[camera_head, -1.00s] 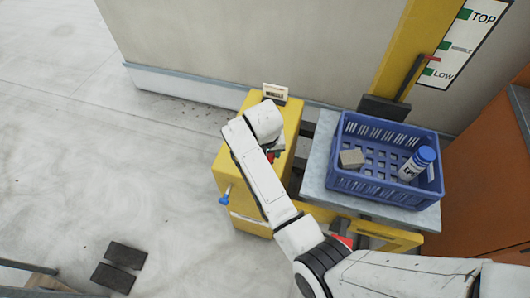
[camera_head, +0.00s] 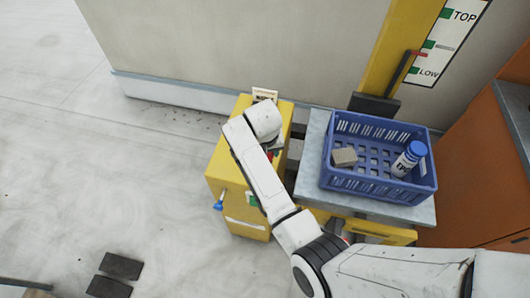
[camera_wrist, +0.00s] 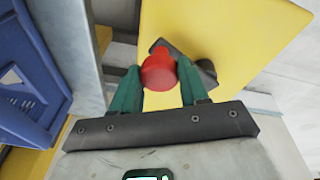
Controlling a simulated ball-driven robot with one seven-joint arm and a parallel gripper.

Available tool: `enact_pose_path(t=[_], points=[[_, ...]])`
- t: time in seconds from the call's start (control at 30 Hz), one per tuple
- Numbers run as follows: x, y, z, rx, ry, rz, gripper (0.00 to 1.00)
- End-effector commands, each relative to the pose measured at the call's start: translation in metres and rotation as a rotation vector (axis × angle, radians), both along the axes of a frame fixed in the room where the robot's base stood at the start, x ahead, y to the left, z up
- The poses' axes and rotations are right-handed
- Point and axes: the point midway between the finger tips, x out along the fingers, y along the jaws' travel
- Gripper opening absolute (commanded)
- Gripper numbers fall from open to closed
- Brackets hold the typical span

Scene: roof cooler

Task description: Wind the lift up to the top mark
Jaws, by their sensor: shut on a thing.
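In the wrist view my gripper (camera_wrist: 158,76) has its green fingers on both sides of a red knob (camera_wrist: 158,70), shut on it. The knob sits on a dark crank arm (camera_wrist: 206,72) at the yellow winch box (camera_wrist: 215,30). In the head view my arm covers most of the crank at the box (camera_head: 232,165). The lift platform (camera_head: 313,150) carries a blue crate (camera_head: 430,185). A red pointer (camera_head: 417,52) on the yellow mast (camera_head: 395,45) stands a little below the middle mark of the scale (camera_head: 457,38), well below TOP.
The crate holds a grey block (camera_head: 344,157) and a white bottle with a blue cap (camera_head: 409,159). An orange cabinet (camera_head: 495,150) stands right. Dark pads (camera_head: 121,266) lie on the open floor at left.

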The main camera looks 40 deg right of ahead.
Motion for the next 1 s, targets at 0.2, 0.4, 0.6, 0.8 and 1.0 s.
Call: enact_pose_path(t=[0.2,0.4,0.6,0.8,1.0], points=[[-0.002,-0.004,-0.001,-0.006,0.002,-0.008,0.07],[0.0,-0.012,-0.001,-0.005,0.001,-0.009,0.07],[0.003,-0.022,0.0,-0.005,0.0,-0.008,0.07],[0.004,-0.023,0.0,-0.006,0.0,-0.007,0.07],[0.004,-0.024,0.0,-0.006,-0.001,-0.008,0.07]])
